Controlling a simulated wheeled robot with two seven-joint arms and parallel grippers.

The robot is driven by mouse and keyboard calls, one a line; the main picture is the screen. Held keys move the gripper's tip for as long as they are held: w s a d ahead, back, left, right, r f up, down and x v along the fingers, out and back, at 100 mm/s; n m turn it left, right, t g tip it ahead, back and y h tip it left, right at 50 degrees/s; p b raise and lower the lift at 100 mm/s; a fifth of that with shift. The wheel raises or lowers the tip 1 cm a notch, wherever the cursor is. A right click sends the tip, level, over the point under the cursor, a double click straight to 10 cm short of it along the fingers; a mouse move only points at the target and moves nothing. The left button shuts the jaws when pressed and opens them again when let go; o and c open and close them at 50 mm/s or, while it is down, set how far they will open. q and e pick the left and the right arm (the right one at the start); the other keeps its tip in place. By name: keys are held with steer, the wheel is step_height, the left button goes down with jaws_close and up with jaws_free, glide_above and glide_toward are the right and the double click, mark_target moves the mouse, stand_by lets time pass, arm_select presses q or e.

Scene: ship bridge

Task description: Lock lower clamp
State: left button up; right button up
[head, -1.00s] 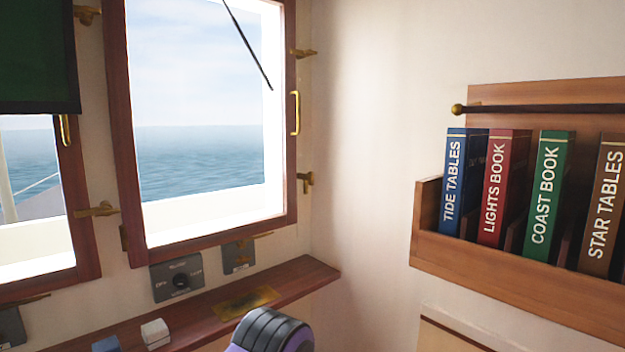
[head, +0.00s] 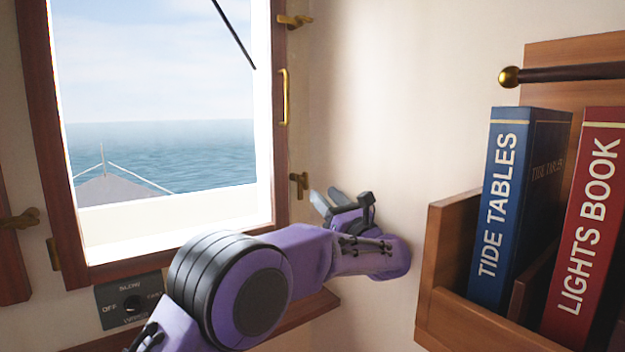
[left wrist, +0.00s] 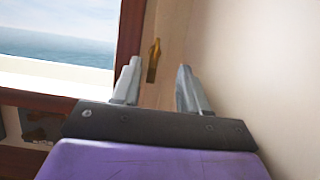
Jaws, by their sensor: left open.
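The lower clamp (head: 299,184) is a small brass piece on the wall at the right side of the window frame (head: 280,150), low down. In the left wrist view the clamp (left wrist: 153,60) appears upright between my fingertips, beyond them. My left gripper (head: 326,203) is open and empty, just right of and below the clamp in the head view. In the left wrist view its two fingers (left wrist: 158,88) are spread apart, with a gap between them and the clamp. An upper clamp (head: 295,21) sits higher on the same side. My right gripper is not in view.
A brass handle (head: 285,97) is on the window frame. A wooden rack (head: 447,222) with a blue book (head: 507,200) and a red book (head: 585,225) stands close on the right. A control panel (head: 130,302) and a shelf (head: 318,305) lie below the window.

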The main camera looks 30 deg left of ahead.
mark_target(307, 182)
arm_select(q)
steer(key=x, duration=0.2)
steer(key=p+x, duration=0.1)
steer(key=x, duration=0.2)
steer(key=p+x, duration=0.1)
steer(key=x, duration=0.1)
steer(key=shift+s+a+f, duration=0.15)
steer(key=shift+a, duration=0.45)
jaws_close()
